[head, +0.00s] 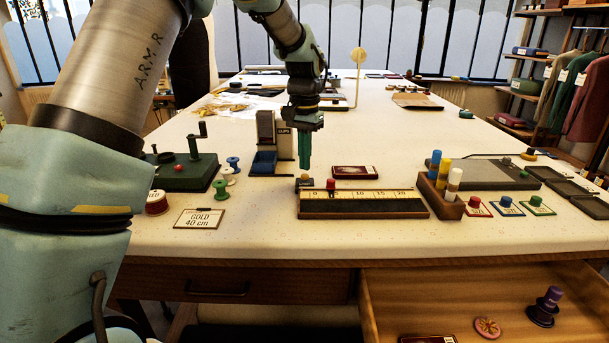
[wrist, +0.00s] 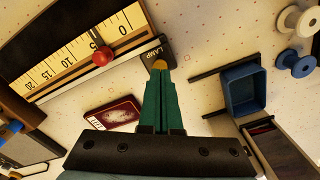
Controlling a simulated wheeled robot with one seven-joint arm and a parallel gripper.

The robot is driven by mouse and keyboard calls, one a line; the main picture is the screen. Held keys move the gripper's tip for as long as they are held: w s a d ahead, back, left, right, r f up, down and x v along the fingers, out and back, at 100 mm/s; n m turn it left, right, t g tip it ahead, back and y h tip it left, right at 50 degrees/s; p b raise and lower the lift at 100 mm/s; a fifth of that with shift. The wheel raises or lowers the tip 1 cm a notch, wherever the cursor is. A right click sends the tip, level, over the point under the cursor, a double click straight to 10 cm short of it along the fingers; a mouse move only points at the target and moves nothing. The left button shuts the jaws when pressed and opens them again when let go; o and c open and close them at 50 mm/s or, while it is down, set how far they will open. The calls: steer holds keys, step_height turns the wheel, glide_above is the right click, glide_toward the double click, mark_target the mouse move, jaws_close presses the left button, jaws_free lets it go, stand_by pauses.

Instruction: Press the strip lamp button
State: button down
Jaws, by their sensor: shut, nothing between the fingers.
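The strip lamp button is a small amber cap (head: 305,177) on a dark block at the left end of the scale strip (head: 362,204). In the wrist view the block (wrist: 153,51) reads LAMP, and the amber button (wrist: 160,64) shows just beyond my fingertips. My gripper (head: 304,167) has green fingers, shut and empty, pointing down at the button. It also shows in the wrist view (wrist: 161,76). The tips are right at or just above the cap; I cannot tell whether they touch. The fingertips partly overlap the button in the wrist view.
A blue tray with a grey upright (head: 266,140) stands just left of my gripper. A dark red card case (head: 354,172) lies behind the strip. A wooden holder with coloured tubes (head: 440,195) is at its right. Spools (head: 221,189) stand at the left. A drawer (head: 480,300) is open in front.

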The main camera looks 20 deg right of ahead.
mark_target(305, 175)
steer(key=shift+f+b, duration=0.45)
steer(key=shift+f, duration=0.5)
steer(key=shift+r, duration=0.1)
stand_by(0.4)
steer(key=shift+r+p, duration=2.9)
steer(key=shift+r, duration=0.5)
steer(key=s+a+f+n+t, duration=0.1)
steer(key=s+a+n, duration=0.15)
steer(key=a, duration=1.15)
steer(key=s+a+n, duration=0.1)
steer(key=a+n, duration=0.3)
steer(key=a, duration=1)
steer(key=s+a+f+n, duration=0.2)
steer(key=s+a+n, duration=0.1)
steer(key=s+a, duration=0.4)
steer(key=shift+s+a+t, duration=0.25)
steer(key=shift+a+t, duration=0.05)
steer(key=shift+a, duration=0.55)
